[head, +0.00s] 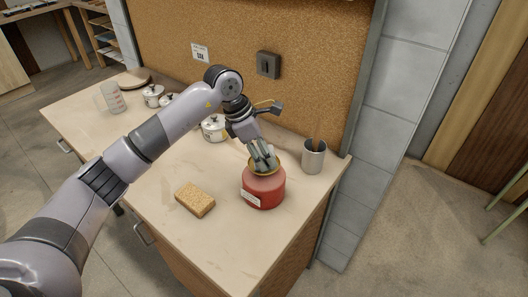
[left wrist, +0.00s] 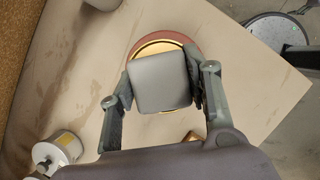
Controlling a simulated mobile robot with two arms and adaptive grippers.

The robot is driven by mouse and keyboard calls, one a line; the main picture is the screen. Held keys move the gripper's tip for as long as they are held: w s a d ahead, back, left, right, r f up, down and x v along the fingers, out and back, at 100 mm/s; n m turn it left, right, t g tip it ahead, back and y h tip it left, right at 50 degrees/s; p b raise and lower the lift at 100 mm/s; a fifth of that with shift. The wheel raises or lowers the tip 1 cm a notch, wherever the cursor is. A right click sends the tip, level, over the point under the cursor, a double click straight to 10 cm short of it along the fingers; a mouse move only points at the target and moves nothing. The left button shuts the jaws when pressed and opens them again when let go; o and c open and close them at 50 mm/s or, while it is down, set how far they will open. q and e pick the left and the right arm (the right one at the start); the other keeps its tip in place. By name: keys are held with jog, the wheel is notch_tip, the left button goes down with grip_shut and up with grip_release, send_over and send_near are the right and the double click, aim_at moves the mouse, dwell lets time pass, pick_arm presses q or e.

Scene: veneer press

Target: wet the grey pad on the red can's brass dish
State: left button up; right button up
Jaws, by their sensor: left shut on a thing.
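The red can (head: 264,190) stands upright near the right end of the counter, with a white label on its front. Its brass dish (head: 252,171) shows as a gold rim around my left gripper's fingertips; it also shows in the left wrist view (left wrist: 150,47). My left gripper (head: 263,158) points down over the dish, shut on the grey pad (left wrist: 160,82). The pad sits between both fingers and covers much of the dish in the left wrist view. Whether the pad touches the dish, I cannot tell. My right gripper is in neither view.
A tan sponge (head: 195,199) lies left of the can on the counter (head: 150,210). A metal cup (head: 314,156) with a handle sticking out stands behind right. White lidded pots (head: 213,130) and a clear measuring jug (head: 112,98) stand further back. The counter's front is clear.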

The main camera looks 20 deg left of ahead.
pick_arm(q)
jog(key=shift+r+p, duration=1.65)
jog(key=shift+r, duration=1.85)
